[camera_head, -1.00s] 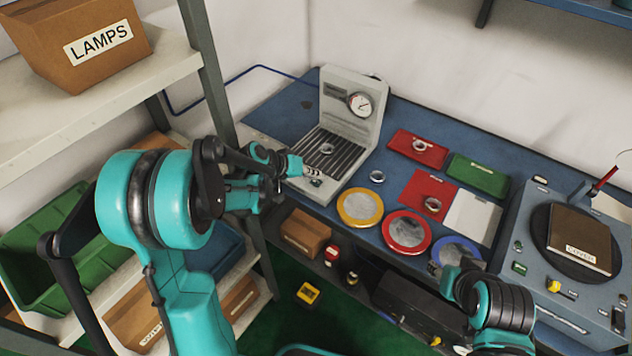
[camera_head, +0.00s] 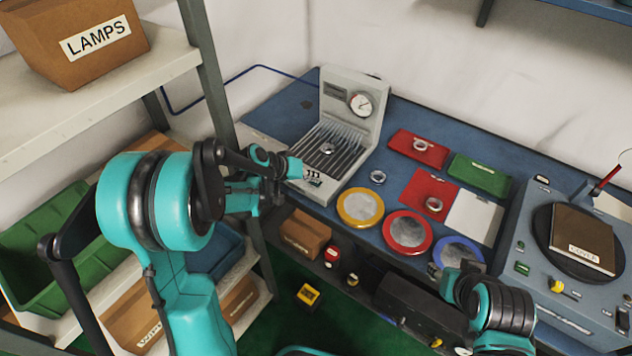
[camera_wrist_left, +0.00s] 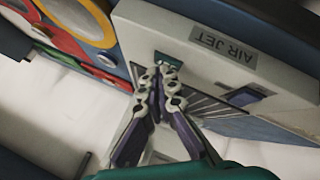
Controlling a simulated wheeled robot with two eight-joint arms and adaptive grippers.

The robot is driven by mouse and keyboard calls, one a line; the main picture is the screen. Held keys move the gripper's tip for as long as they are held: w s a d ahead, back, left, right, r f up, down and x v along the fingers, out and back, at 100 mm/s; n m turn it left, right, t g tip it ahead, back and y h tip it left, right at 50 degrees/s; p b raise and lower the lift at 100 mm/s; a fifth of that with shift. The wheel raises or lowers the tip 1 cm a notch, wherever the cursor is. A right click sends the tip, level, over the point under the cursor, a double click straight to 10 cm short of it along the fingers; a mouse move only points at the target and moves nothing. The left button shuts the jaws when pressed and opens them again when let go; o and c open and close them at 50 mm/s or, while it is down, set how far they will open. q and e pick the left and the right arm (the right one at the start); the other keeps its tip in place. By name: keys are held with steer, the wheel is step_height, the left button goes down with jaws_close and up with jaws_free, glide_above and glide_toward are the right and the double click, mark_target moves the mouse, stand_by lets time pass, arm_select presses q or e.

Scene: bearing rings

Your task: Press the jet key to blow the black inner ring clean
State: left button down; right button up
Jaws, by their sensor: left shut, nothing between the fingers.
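The grey air jet station (camera_head: 352,120) stands on the blue bench, with a dial on its upright back and a slatted grate (camera_head: 318,160) on its base. A small ring (camera_head: 327,150) lies on the grate; its shade is hard to tell. My left gripper (camera_head: 309,173) is shut and empty at the station's front edge. In the left wrist view its fingertips (camera_wrist_left: 160,72) are at a small key (camera_wrist_left: 169,58) near the upside-down AIR JET label (camera_wrist_left: 223,46), partly covering it; contact cannot be told. My right gripper (camera_head: 440,270) is low at right, its fingers unclear.
Yellow (camera_head: 360,208), red (camera_head: 407,232) and blue-rimmed (camera_head: 458,251) round dishes line the bench front. Rings lie on a red tray (camera_head: 418,149), a red mat (camera_head: 422,187) and bare bench (camera_head: 377,177). A grey turntable machine (camera_head: 535,270) stands right; a shelf post (camera_head: 215,75) rises left.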

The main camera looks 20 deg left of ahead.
mark_target(313, 182)
stand_by(0.4)
arm_select(q)
steer(key=shift+r+p, duration=0.55)
steer(key=shift+r, duration=0.1)
steer(key=shift+r+p, duration=1.9)
steer(key=shift+r, duration=0.7)
steer(key=shift+f, duration=0.1)
steer(key=s+r+y, duration=0.2)
steer(key=s+r, duration=0.1)
steer(key=s, duration=0.9)
steer(key=s+r+m+y, duration=0.1)
steer(key=s+r+y, duration=0.2)
steer(key=s, duration=1)
steer(key=shift+d+r+y, duration=0.2)
steer(key=shift+r+y, duration=0.1)
steer(key=shift+r, duration=0.05)
